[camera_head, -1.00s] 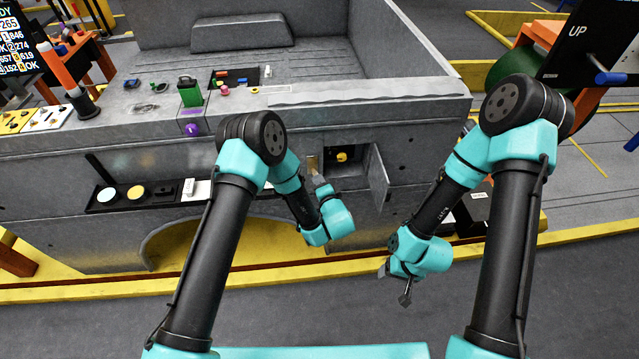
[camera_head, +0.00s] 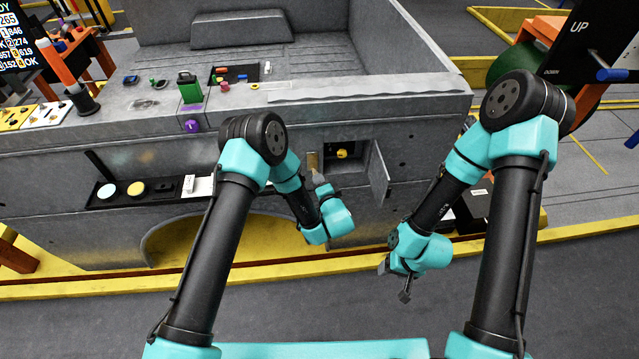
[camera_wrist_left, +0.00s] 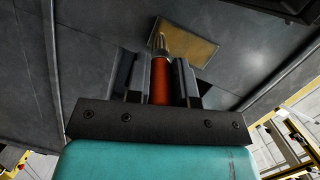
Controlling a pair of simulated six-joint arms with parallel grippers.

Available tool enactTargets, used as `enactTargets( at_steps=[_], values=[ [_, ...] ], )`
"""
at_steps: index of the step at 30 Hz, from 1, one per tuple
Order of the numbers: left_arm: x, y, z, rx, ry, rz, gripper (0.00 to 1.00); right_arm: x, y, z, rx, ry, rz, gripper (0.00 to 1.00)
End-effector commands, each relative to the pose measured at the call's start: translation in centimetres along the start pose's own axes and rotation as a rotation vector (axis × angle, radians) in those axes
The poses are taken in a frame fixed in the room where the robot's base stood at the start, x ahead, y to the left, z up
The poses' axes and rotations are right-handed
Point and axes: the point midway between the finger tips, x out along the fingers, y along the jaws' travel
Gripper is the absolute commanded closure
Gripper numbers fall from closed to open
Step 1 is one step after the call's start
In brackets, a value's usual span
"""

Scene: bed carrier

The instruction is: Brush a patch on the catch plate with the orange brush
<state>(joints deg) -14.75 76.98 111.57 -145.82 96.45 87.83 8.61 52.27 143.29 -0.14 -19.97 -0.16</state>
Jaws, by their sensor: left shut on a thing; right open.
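The catch plate (camera_head: 312,160) is a small tan-brass rectangle on the carrier's grey side wall, left of an open compartment. It also shows in the left wrist view (camera_wrist_left: 198,50). My left gripper (camera_head: 319,181) is in front of and just below the plate, shut on the orange brush (camera_wrist_left: 160,82). The brush's pale bristle end points at the plate and overlaps its left part in the left wrist view. I cannot tell whether the bristles touch it. My right gripper (camera_head: 394,279) is open and empty, low and to the right, away from the wall.
The open compartment (camera_head: 356,158) holds a yellow knob (camera_head: 342,153), and its door (camera_head: 379,178) swings out at its right. A dark tray (camera_head: 150,192) with round pads runs along the wall at left. A purple knob (camera_head: 192,126) sticks out above it.

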Motion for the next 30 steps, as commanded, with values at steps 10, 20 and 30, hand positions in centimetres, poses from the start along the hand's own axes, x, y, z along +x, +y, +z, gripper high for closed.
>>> enactTargets(
  at_steps=[10, 20, 30],
  values=[
    [-0.1, -1.4, -0.3, -0.001, 0.000, -0.002, 1.00, 0.0, 0.0, 0.0, 0.000, 0.000, 0.000, 0.40],
    [-0.2, -1.6, -0.3, -0.001, 0.000, -0.002, 1.00, 0.0, 0.0, 0.0, 0.000, 0.000, 0.000, 0.40],
    [-0.2, -2.3, -0.5, -0.001, 0.000, -0.002, 1.00, 0.0, 0.0, 0.0, 0.000, 0.000, 0.000, 0.40]
  ],
)
